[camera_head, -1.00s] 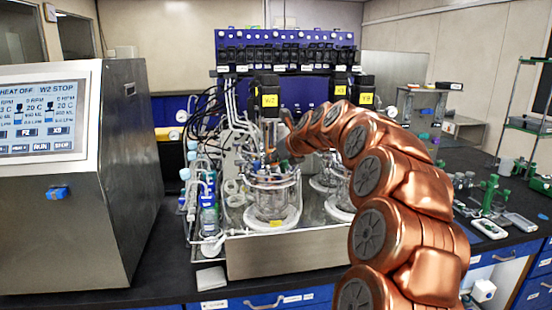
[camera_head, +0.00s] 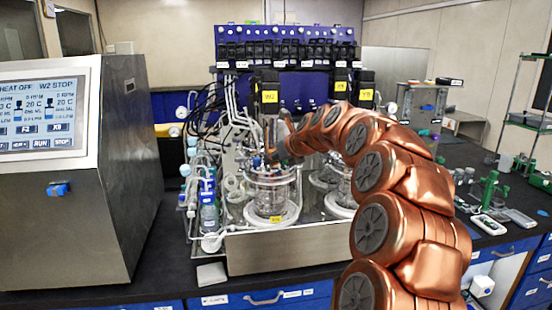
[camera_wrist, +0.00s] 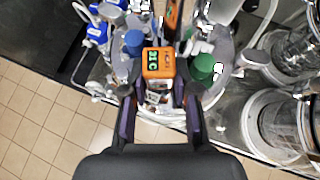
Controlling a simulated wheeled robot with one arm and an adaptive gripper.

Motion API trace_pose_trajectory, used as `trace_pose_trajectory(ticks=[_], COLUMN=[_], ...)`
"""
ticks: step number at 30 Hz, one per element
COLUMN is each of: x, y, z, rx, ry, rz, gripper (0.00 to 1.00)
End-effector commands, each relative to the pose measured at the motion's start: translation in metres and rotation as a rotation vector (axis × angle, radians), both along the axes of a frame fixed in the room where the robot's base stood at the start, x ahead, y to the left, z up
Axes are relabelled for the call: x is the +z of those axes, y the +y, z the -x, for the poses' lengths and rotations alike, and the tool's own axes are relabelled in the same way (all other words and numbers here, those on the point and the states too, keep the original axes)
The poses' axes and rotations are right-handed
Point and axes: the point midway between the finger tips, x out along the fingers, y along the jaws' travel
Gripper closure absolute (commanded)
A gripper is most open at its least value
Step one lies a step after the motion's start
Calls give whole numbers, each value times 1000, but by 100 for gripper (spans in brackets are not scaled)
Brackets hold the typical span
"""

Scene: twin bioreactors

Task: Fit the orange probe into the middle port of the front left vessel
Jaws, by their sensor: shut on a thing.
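The orange probe (camera_wrist: 158,62) shows in the wrist view as an orange block with dark lettering. My gripper (camera_wrist: 160,100) is shut on it, one dark finger on each side. The front left vessel (camera_head: 270,197) is a clear glass jar with a crowded lid, under the W2 label. My gripper (camera_head: 281,152) is just above this lid in the head view, small and partly hidden there. A blue cap (camera_wrist: 134,46) is left of the probe and a green cap (camera_wrist: 204,68) is right of it. The probe's lower end and the middle port are hidden, so I cannot tell whether they meet.
A second glass vessel (camera_head: 340,187) stands to the right, behind my arm. Tubing and bottles (camera_head: 207,205) crowd the left side. A large steel control box (camera_head: 100,180) stands further left. The metal tray wall (camera_head: 285,247) runs along the front.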

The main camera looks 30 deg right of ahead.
Motion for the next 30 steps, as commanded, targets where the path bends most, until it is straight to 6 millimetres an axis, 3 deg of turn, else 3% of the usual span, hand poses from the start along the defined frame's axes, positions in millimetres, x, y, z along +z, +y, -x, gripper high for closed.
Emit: trace_pose_trajectory(ticks=[11,12,20,30], x=[-3,-4,-4,-3], y=[0,0,0,0], z=[0,0,0,1], rx=[0,-1,0,0], ry=[0,0,0,0], rz=[-1,-1,0,0], gripper=[100,71,44,42])
